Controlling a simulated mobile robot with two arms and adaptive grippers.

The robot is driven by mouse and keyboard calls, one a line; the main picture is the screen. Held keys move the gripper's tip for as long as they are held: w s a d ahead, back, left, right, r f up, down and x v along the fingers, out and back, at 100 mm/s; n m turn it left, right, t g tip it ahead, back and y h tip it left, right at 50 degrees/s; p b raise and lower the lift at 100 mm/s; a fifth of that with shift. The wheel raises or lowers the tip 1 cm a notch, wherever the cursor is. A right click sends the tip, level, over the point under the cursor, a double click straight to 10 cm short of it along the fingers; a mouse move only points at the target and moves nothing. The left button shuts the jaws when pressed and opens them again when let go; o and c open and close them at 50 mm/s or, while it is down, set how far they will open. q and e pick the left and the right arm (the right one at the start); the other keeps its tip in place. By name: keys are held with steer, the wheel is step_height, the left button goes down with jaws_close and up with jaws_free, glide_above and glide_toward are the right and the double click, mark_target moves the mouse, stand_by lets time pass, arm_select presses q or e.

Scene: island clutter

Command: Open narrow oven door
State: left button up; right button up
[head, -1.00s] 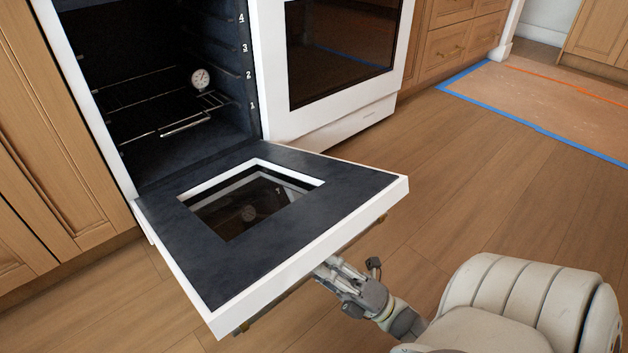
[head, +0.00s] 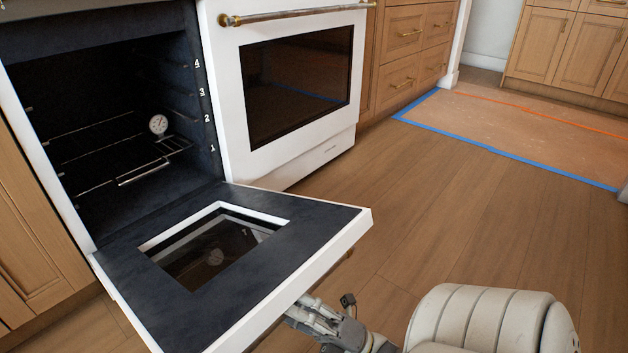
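The narrow oven door (head: 330,222) is swung down, roughly level, with its dark inner face and glass window upward. The narrow oven (head: 125,120) stands open behind it, with wire racks and a round dial thermometer (head: 158,125) inside. My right gripper (head: 305,308) is just below the outer edge of the door, partly hidden by it. Its fingertips cannot be seen clearly, so I cannot tell whether it is shut on the door handle. Only a small bit of brass handle (head: 349,254) shows under the door edge. My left gripper is out of view.
A wider white oven (head: 290,150) with a closed door and brass handle (head: 300,14) stands to the right. Wooden cabinets (head: 405,45) flank the ovens. The wooden floor (head: 450,200) to the right is clear, up to a blue-taped covering (head: 530,135).

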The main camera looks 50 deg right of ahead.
steer(key=v, duration=1.1)
